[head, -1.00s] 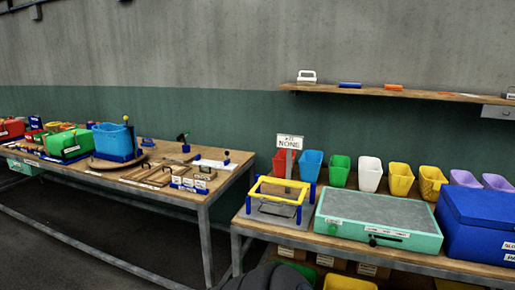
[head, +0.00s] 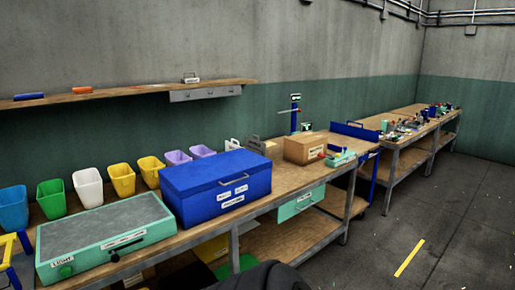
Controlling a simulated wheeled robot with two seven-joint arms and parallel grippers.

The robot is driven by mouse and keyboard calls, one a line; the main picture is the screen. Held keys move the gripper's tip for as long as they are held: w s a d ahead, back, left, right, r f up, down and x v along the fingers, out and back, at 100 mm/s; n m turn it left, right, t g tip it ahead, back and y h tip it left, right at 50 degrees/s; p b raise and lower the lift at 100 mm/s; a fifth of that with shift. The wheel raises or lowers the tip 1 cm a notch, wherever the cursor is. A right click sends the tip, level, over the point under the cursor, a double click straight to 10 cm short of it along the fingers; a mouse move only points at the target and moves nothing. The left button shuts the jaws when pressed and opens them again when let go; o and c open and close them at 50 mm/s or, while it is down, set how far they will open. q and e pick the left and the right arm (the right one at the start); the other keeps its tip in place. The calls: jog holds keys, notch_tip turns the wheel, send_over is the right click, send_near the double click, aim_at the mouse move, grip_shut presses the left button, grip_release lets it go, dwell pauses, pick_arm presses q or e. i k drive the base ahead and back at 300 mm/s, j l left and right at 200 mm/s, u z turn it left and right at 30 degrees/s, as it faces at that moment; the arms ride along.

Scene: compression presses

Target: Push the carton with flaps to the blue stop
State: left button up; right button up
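A brown carton (head: 305,149) with a white label stands on the wooden bench, right of the big blue box. I cannot make out its flaps clearly at this distance. A blue upright panel (head: 355,131) stands beyond the carton at the far end of the bench; I cannot tell if it is the blue stop. Neither of my grippers is in view.
The big blue lidded box (head: 215,186) and a mint-green case (head: 104,237) stand on the near bench. A small mint tray (head: 341,158) sits right of the carton. Coloured bins (head: 88,187) line the back. Open floor (head: 445,225) lies to the right, with a yellow stripe.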

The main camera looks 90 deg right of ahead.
aim_at(301, 154)
jog(key=z, duration=3.2)
jog(key=i+l+u, duration=0.1)
jog(key=u, duration=0.3)
jog(key=i+l+u, duration=0.2)
jog(key=u, duration=0.2)
jog(key=i+l+u, duration=0.1)
jog(key=u, duration=0.25)
jog(key=l+u, duration=0.4)
jog(key=i+j, duration=0.05)
